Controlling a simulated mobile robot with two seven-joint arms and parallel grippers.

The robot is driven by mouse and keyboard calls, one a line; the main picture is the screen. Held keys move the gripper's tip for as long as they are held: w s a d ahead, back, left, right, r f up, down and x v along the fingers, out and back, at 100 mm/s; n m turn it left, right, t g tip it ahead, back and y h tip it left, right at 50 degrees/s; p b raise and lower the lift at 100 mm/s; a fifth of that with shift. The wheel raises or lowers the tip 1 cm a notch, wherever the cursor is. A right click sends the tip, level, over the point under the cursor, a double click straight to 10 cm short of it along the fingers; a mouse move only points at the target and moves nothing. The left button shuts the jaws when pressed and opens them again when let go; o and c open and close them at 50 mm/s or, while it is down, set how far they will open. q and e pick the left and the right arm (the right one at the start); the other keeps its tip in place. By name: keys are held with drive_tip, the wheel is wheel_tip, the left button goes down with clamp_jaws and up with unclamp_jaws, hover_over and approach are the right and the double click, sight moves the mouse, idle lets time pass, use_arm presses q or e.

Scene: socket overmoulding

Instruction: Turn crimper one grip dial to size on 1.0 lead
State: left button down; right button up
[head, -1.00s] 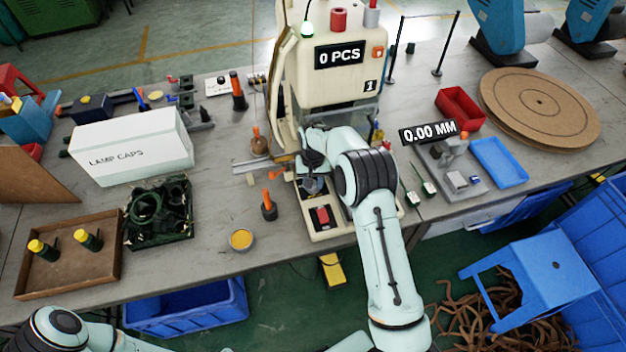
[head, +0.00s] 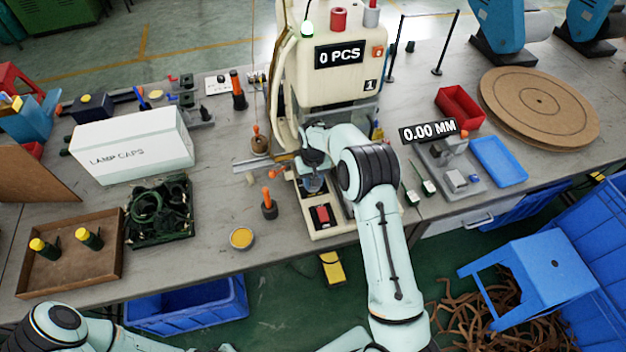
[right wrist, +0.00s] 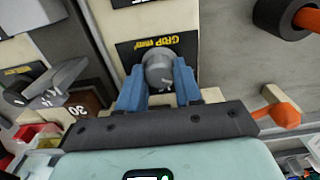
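Crimper one (head: 335,85) is the cream machine marked 1, its screen reading 0 PCS. In the right wrist view its grip dial (right wrist: 159,68) is a round grey knob on a dark plate with yellow GRIP lettering. My right gripper (right wrist: 160,80) has its blue fingers on both sides of the knob and looks shut on it. In the head view the right gripper (head: 313,183) is at the front of the crimper, mostly hidden by its wrist. The dial is hidden there. My left arm shows at the lower left; its gripper is out of frame.
In the right wrist view another grey dial (right wrist: 62,75) is at the left, near the number 30. An orange-handled tool (head: 269,205) and a yellow-filled tin (head: 241,239) stand left of the crimper. A red-buttoned switch box (head: 322,216) is in front.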

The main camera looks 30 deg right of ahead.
drive_tip(key=o, duration=0.4)
drive_tip(key=shift+r, duration=0.15)
wheel_tip(320, 180, up, 13)
drive_tip(key=shift+r+p, duration=0.1)
drive_tip(key=shift+p, duration=0.2)
idle(0.4)
